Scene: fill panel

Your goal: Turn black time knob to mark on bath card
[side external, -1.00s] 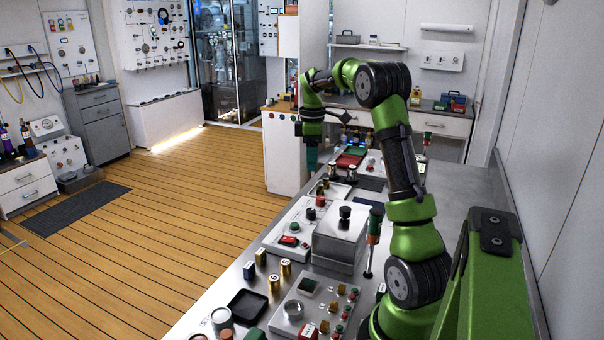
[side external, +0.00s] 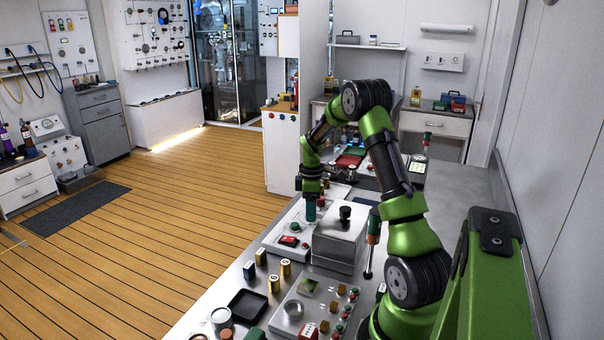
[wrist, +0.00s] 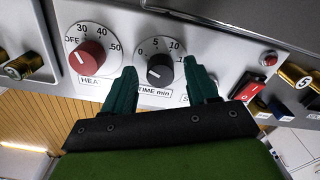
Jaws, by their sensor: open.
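The black time knob (wrist: 159,70) sits on a light panel above the label "TIME min", with dial numbers 0, 5 and 10 readable around it. A white line shows on its face; its exact setting is hard to read. My gripper (wrist: 160,67) is open, its two teal fingers on either side of the knob in the wrist view. I cannot tell whether they touch it. In the side view my gripper (side external: 310,214) points down over the panel (side external: 275,241) and hides the knob. I cannot make out the bath card in either view.
A red heat knob (wrist: 88,58) sits close left of the fingers. A red rocker switch (wrist: 246,86) and a red lamp (wrist: 268,58) are to the right. A metal box (side external: 337,246) with a black top knob stands beside the panel. Brass cylinders (side external: 286,268) stand in front.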

